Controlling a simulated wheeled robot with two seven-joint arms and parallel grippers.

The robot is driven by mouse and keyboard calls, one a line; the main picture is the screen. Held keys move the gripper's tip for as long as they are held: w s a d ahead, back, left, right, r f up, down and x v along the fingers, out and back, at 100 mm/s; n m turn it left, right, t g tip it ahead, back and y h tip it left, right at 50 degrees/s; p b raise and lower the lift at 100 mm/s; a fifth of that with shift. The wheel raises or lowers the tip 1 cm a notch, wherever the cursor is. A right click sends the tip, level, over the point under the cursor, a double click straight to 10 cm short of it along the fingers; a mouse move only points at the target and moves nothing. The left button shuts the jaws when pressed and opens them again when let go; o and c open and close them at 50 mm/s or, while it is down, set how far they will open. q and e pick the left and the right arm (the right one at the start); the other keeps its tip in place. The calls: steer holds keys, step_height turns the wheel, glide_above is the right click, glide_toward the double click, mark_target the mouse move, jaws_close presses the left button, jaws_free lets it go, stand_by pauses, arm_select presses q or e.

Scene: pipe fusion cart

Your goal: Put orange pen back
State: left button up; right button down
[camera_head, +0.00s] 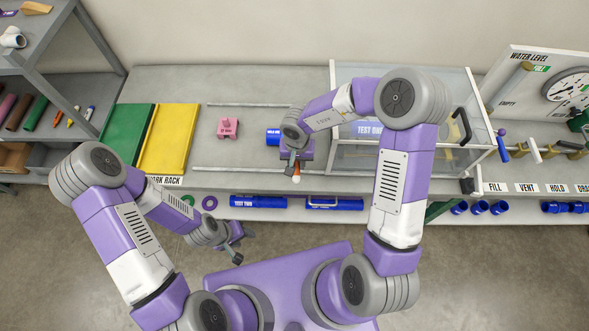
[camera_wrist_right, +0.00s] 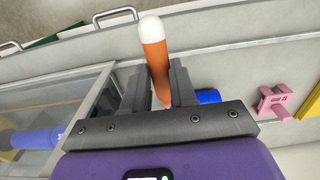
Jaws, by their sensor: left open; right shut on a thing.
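The orange pen (camera_wrist_right: 154,58), with a white rounded end, is held between the fingers of my right gripper (camera_wrist_right: 163,75) in the right wrist view, white end pointing up in that picture. In the head view my right gripper (camera_head: 297,164) is above the front edge of the bench, and only a small part of the pen shows. My left gripper (camera_head: 236,248) is open and empty, low in front of the bench.
A shelf unit (camera_head: 82,42) at the left holds several coloured rolls and small pen-like items. Green (camera_head: 127,135) and yellow (camera_head: 168,138) panels, a pink block (camera_head: 228,128) and a blue pipe (camera_head: 272,136) are on the bench. A clear-walled box (camera_head: 350,160) stands behind my right arm.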

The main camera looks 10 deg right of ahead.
mark_target(297, 171)
step_height(297, 171, down, 5)
steer(key=shift+s+f+b, duration=0.1)
steer(key=shift+s+b, duration=0.05)
steer(key=shift+b, duration=0.45)
step_height(297, 171, down, 4)
steer(key=shift+f+b, duration=0.1)
steer(key=shift+b, duration=0.4)
steer(key=shift+f, duration=0.3)
steer(key=shift+f, duration=0.3)
steer(key=c, duration=0.9)
jaws_free()
steer(key=shift+r, duration=0.1)
